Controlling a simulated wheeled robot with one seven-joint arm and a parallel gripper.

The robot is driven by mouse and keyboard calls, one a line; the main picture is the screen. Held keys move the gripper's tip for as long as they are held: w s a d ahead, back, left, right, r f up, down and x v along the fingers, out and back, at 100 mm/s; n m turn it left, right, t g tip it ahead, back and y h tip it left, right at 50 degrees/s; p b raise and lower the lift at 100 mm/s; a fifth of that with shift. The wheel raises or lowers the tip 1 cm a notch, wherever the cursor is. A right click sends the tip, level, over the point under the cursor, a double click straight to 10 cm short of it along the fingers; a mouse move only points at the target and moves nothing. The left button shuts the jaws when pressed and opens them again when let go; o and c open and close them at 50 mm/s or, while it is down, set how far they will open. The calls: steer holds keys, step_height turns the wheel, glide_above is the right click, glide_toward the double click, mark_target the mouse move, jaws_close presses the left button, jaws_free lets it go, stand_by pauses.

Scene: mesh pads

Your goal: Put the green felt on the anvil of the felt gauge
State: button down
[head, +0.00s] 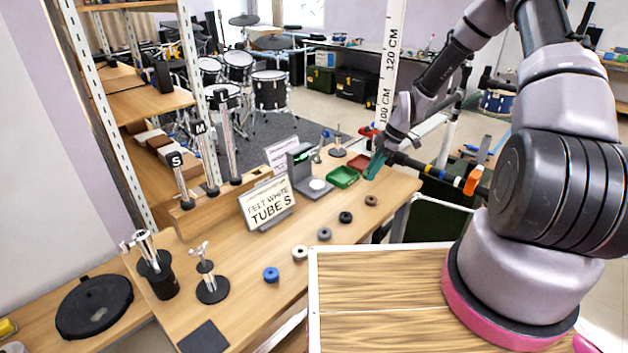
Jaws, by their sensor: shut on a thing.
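My gripper (380,150) is above the far right part of the wooden table, shut on a dark green piece that I take for the green felt (374,167). The green felt hangs tilted below the fingers, close to the red tray in the picture. The felt gauge (302,170) is a grey stand with a small lit display, left of my gripper. Its anvil (317,184) looks like the pale round disc on its base and is bare. The felt is apart from the anvil. The fingertips are small and partly hidden.
A green tray (343,177) and a red tray (361,162) lie between gauge and gripper. A row of round felts runs along the front edge, from blue (271,274) to brown (371,200). A sign (267,204) stands left of the gauge.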

glide_above(316, 184)
steer(key=d, duration=0.1)
steer(key=shift+s+d, duration=0.15)
steer(key=shift+d, duration=0.05)
steer(key=shift+a+f, duration=0.1)
steer(key=shift+f, duration=1.65)
steer(key=shift+f, duration=0.1)
steer(key=shift+c, duration=1.7)
jaws_free()
